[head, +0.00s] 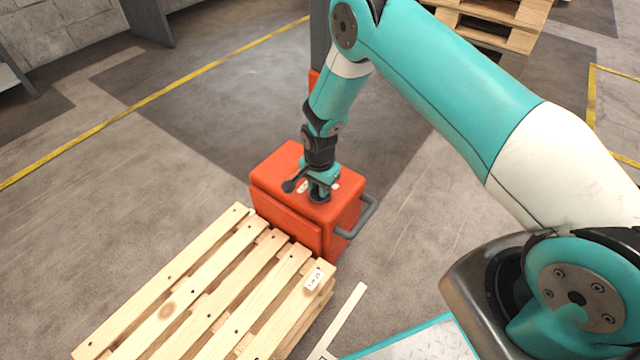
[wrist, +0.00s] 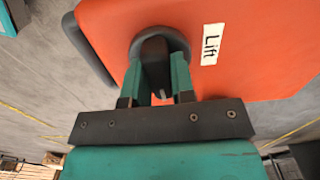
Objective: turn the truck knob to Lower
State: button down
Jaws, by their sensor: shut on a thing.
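The orange truck (head: 278,168) stands at the end of the pallet, and its top fills much of the wrist view (wrist: 265,65). The black knob (wrist: 155,62) sits on a round dark base on this top. My gripper (wrist: 157,82) is shut on the knob, with one teal finger on each side of its bar. A white label reading "Lift" (wrist: 211,44) is right of the knob in the wrist view. No "Lower" label is readable. In the head view my gripper (head: 320,188) is over the truck's top and largely hides the knob.
A wooden pallet (head: 205,300) lies against the truck's near left side. A grey handle bar (head: 362,215) sticks out at the truck's right. Stacked pallets (head: 500,14) stand at the back. Yellow lines (head: 150,100) mark the floor, which is open left of the truck.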

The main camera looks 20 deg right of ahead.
jog(key=shift+w+r, duration=0.1)
jog(key=shift+w, duration=0.05)
dwell(0.4)
jog(key=c, duration=1)
grip_release()
jog(key=shift+o, duration=0.2)
notch_tip(320, 180, up, 17)
jog(key=p, duration=0.4)
jog(key=shift+r+p, duration=0.15)
jog(key=shift+p, duration=0.15)
jog(key=shift+a+r, duration=0.1)
jog(key=s+a+r+n+y, duration=0.1)
jog(key=s+a+r+n, duration=0.1)
jog(key=s+r+n, duration=0.6)
jog(key=s+a+r+n+y, duration=0.15)
jog(key=s+r, duration=0.35)
jog(key=r, duration=0.7)
jog(key=s+r+n+y, duration=0.1)
jog(key=s+r+n, duration=0.25)
jog(key=s, duration=0.45)
jog(key=s+r+n+y, duration=0.1)
jog(key=s+r+n, duration=0.3)
jog(key=s, duration=0.5)
notch_tip(320, 180, up, 25)
jog(key=n+p, duration=0.1)
jog(key=p, duration=2.4)
jog(key=shift+w+a, duration=0.3)
jog(key=shift+a, duration=0.15)
